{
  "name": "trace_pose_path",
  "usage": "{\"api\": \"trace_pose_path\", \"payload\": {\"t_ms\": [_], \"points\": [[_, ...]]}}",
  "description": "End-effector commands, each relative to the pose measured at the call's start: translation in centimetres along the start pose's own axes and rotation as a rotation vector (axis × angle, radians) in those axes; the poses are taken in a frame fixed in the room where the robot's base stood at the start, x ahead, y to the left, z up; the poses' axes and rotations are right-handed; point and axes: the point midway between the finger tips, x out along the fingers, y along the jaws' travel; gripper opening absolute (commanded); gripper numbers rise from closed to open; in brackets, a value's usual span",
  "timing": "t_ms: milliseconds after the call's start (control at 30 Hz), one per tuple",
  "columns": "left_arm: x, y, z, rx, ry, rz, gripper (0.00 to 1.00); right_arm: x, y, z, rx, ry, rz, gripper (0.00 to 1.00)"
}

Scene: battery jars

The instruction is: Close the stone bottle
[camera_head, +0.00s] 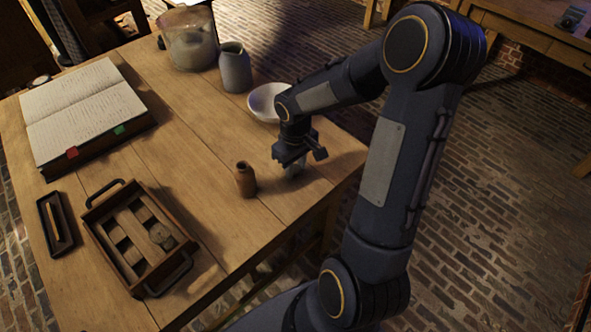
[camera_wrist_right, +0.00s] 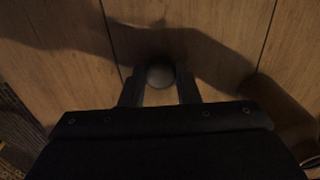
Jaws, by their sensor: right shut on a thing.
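A small brown bottle (camera_head: 246,181), which looks like the stone bottle, stands upright on the wooden table near its front right edge. Its narrow neck shows, but I cannot tell clearly whether anything sits in its mouth. My right gripper (camera_head: 296,160) is just to the right of the bottle and apart from it, pointing down. It is shut on a small round grey thing (camera_wrist_right: 160,76), seen end-on between the fingers in the right wrist view. In the head view a pale part of it (camera_head: 294,171) shows under the fingers. My left gripper is out of view.
An open book (camera_head: 82,108), a narrow dark tray (camera_head: 41,205), a grey jug (camera_head: 235,68), a large glass jar (camera_head: 188,42) and a white bowl (camera_head: 262,105) stand around. The table's middle is clear.

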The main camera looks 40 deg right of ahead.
Motion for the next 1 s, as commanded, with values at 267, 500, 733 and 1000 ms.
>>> {"api": "trace_pose_path", "payload": {"t_ms": [267,500,733,1000], "points": [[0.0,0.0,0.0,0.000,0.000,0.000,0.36,-0.1,0.0,0.0,0.000,0.001,0.000,0.08],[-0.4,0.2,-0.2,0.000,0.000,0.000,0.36,-2.2,0.1,-0.1,0.000,0.004,0.003,0.08],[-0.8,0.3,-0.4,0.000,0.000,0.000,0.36,-6.7,-2.8,0.6,-0.007,0.007,0.002,0.08],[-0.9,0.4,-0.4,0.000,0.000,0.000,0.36,-10.9,-8.9,2.3,-0.008,0.004,0.000,0.08]]}}
